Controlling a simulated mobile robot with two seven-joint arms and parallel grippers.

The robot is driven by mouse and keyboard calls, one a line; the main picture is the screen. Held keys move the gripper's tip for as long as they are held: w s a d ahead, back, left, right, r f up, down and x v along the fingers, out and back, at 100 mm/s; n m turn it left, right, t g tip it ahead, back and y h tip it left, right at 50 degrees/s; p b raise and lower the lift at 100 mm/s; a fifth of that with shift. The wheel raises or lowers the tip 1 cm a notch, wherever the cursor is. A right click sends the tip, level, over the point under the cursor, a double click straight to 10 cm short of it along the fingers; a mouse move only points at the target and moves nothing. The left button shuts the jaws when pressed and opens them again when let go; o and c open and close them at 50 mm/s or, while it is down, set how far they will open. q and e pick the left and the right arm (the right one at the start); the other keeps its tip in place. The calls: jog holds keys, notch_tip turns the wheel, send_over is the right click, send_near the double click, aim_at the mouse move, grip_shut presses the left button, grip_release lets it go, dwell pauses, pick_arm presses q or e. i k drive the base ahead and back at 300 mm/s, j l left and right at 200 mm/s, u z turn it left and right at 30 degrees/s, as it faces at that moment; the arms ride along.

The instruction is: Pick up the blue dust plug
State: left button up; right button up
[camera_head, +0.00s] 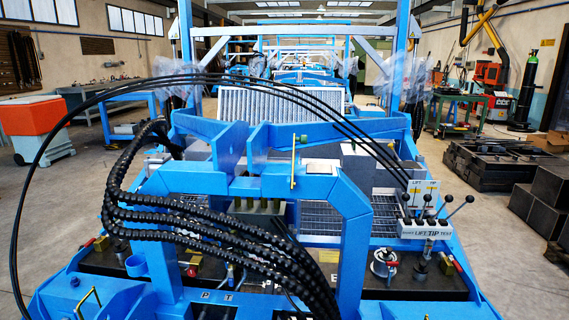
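I cannot single out a blue dust plug for certain, because much of the machine is the same blue. A short blue cylinder (136,265) stands at the left of the blue frame (340,205), on or beside a dark surface; I cannot tell whether it is the plug. A panel marked P and T (216,296) sits low at the front, partly cut off by the lower edge. Neither of my grippers shows in the head view.
Thick black ribbed hoses (165,215) loop over the left of the frame. Thin black hoses (290,88) arch across to a lever block (425,231) marked LIFT and TIP. A silvery round fitting (383,264) stands on the dark right surface (425,285). Dark crates (490,165) stand at the right.

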aim_at(75, 282)
jog(key=u, duration=1.4)
